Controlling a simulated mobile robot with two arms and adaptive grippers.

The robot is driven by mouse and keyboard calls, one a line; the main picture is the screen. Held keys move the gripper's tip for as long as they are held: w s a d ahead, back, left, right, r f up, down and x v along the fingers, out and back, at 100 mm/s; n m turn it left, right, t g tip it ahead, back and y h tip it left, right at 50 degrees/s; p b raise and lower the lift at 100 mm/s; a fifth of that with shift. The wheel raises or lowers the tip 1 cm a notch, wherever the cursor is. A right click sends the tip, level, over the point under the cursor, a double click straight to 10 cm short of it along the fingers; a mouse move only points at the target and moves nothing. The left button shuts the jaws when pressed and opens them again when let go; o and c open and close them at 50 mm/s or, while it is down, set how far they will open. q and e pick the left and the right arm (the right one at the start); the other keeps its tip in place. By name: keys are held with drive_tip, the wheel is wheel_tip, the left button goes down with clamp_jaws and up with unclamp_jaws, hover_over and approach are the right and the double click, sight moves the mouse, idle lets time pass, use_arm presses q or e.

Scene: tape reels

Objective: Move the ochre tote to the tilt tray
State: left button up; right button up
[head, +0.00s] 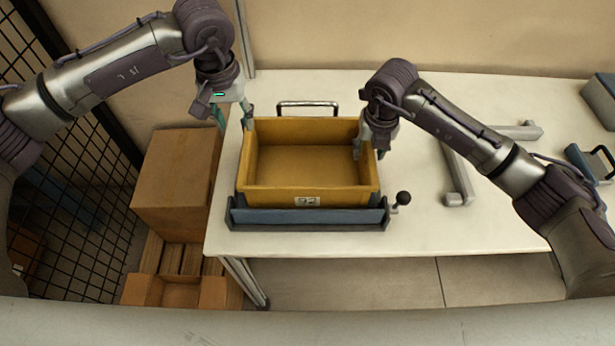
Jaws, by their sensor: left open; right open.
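The ochre tote (307,197) is an empty open box with a small numbered label on its front wall. It sits on the blue-grey tilt tray (300,217) on the white table. The tray has a dark knob on its right side. My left gripper (232,122) is open at the tote's back left corner. My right gripper (370,150) is open at the tote's right wall, near its back. I cannot tell whether either gripper's fingers touch the tote.
The white table (440,225) has free room right of the tray. A metal handle (307,104) shows behind the tote. A grey bracket-like frame (457,185) lies to the right. A grey-blue case (600,95) stands at the right edge. Cardboard boxes (175,185) and a mesh fence are left.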

wheel_tip(320, 180, up, 12)
drive_tip(key=s, duration=0.1)
drive_tip(key=shift+s+f, duration=0.15)
drive_tip(key=shift+s, duration=0.05)
drive_tip(key=shift+s+f, duration=0.1)
idle(0.5)
